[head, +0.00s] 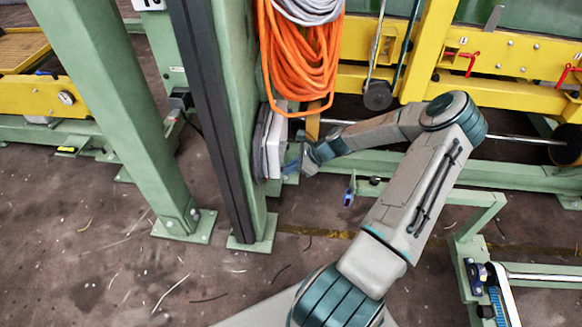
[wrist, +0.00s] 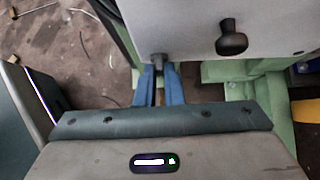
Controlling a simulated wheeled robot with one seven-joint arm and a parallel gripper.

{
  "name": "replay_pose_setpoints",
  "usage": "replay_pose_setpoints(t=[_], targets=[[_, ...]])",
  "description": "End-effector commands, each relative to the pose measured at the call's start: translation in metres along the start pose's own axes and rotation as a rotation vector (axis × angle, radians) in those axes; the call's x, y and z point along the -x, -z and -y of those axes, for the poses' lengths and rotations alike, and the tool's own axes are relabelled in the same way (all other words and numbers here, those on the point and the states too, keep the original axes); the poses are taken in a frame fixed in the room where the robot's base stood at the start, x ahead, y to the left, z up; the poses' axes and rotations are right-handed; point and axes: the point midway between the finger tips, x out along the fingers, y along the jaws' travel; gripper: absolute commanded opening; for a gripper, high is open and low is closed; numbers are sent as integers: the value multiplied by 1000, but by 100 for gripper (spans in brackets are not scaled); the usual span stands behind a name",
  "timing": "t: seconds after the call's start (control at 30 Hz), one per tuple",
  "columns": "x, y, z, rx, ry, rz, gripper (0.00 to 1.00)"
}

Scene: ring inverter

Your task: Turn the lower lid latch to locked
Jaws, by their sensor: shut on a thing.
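The grey box with its lid is mounted on the side of the green post. It shows nearly edge-on in the head view (head: 273,142). In the wrist view the light grey lid (wrist: 190,22) fills the upper right. A small dark latch (wrist: 158,58) sits at the lid's near edge. My gripper (wrist: 159,72) has its blue fingers shut on this latch, covering part of it. In the head view my gripper (head: 293,166) is at the lower part of the box, and the latch cannot be made out there. A black knob (wrist: 232,40) stands on the lid, apart from my fingers.
Orange hose (head: 300,50) hangs in coils just above the box. The green post (head: 228,110) stands left of my gripper. Yellow beams (head: 500,70) and a green low frame (head: 470,222) lie to the right. The floor in front is mostly clear.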

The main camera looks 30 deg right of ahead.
Motion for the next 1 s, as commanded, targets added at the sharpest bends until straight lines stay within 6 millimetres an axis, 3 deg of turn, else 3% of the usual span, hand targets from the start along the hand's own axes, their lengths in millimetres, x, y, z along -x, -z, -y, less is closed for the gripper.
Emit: replay_pose_setpoints(t=[1.0], targets=[[-8,9,-14,623,632,2,0]])
